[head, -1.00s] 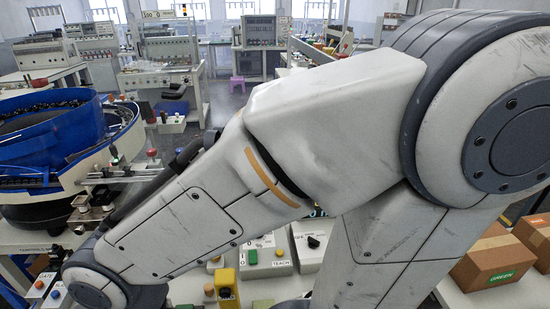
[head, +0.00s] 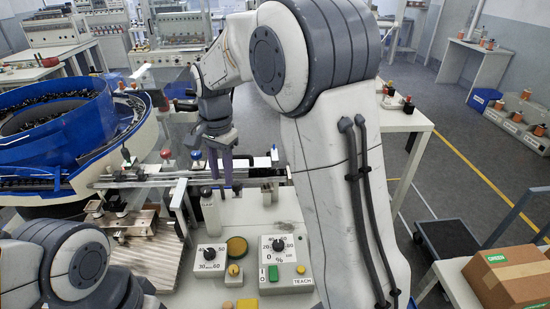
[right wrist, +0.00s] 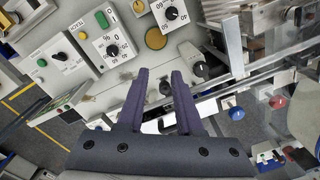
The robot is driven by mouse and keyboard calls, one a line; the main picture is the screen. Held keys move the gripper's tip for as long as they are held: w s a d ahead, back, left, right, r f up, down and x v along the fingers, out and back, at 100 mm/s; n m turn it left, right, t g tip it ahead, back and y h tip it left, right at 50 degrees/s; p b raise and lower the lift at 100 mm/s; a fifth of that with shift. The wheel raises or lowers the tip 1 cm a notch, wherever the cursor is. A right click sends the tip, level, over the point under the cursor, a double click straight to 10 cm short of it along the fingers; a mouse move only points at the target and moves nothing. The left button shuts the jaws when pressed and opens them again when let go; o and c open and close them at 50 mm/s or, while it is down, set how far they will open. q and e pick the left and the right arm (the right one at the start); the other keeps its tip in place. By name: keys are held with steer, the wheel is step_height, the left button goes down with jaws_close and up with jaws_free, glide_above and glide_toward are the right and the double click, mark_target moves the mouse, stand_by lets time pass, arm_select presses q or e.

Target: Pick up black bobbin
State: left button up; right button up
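My right gripper (head: 220,180) hangs fingers down over the bench, beside the rail of the feeder. In the right wrist view its two purple fingers (right wrist: 159,74) are apart, with a gap between them. A small dark round thing (right wrist: 165,88) shows in that gap; it may be the black bobbin, but I cannot tell for certain, nor whether a finger touches it. I cannot clearly make out a black bobbin in the head view. My left arm shows at the lower left, with its gripper out of view.
A blue bowl feeder (head: 60,125) stands at the left. Control boxes with dials (head: 285,262) stand in front. A cardboard box (head: 512,280) is at the lower right.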

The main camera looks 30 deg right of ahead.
steer(key=w+d+m+p, duration=0.1)
steer(key=w+d+m, duration=0.5)
steer(key=d, duration=0.5)
steer(key=m+p, duration=0.2)
steer(key=m, duration=0.4)
glide_above(282, 167)
steer(key=f, duration=0.3)
steer(key=w+f, duration=0.1)
steer(key=shift+a+f, duration=0.15)
steer(key=shift+a, duration=0.15)
steer(key=shift+f, duration=0.35)
steer(key=f, duration=0.1)
steer(key=f+p, duration=0.1)
steer(key=f, duration=0.1)
steer(key=s+f+p, duration=0.1)
steer(key=shift+d+f, duration=0.3)
steer(key=shift+f, duration=0.1)
steer(key=shift+w+f, duration=0.1)
steer(key=shift+f, duration=0.25)
jaws_close()
